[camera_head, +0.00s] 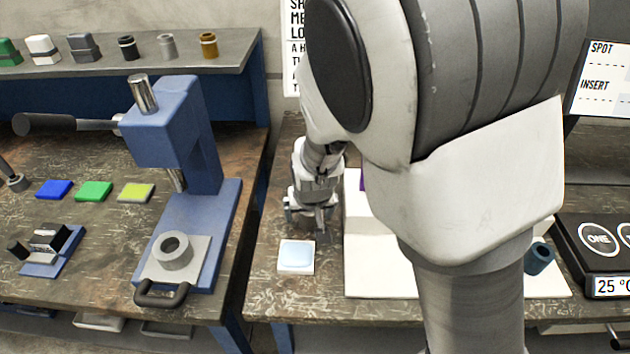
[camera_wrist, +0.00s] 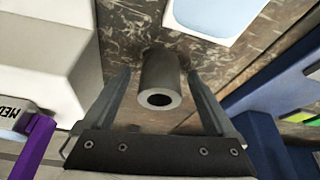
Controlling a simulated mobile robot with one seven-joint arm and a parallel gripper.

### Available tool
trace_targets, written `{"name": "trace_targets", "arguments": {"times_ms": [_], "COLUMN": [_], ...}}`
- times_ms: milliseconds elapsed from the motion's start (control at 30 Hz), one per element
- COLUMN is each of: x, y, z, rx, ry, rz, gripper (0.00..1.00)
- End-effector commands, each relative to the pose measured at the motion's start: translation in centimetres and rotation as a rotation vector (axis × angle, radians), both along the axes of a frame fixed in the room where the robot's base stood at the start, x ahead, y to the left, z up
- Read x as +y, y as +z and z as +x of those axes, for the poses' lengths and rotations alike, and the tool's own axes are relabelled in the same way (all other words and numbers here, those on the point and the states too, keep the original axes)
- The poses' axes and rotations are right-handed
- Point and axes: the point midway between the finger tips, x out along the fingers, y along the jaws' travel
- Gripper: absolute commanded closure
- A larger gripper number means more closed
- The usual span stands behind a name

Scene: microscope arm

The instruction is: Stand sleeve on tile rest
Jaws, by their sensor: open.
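A grey hollow sleeve (camera_wrist: 160,78) shows in the wrist view, its open end facing the camera. It is between the two spread fingers of my gripper (camera_wrist: 160,88), with a gap on each side. My gripper also shows in the head view (camera_head: 318,222), low over the bench beside the tile; I cannot pick the sleeve out there. The tile rest (camera_head: 296,257), a white square with a pale blue top, lies bare on the bench just in front of my gripper. It also shows at the top of the wrist view (camera_wrist: 213,14).
A blue press (camera_head: 205,200) with a grey ring (camera_head: 172,250) stands on the left bench. A white stepped block (camera_head: 375,275) is right of the tile. A dark teal cylinder (camera_head: 540,257) and black device (camera_head: 597,250) are farther right. My arm hides the middle.

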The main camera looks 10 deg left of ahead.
Motion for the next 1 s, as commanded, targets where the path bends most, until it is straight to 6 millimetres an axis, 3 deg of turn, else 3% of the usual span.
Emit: {"name": "trace_targets", "arguments": {"times_ms": [67, 500, 1000], "x": [0.01, 0.01, 0.08], "y": [0.03, 0.04, 0.72], "z": [-0.01, -0.02, 0.03], "rx": [0.0, 0.0, -0.001], "ry": [0.0, 0.0, 0.001], "rz": [0.0, 0.0, 0.002], "gripper": [0.19, 0.98, 1.0]}}
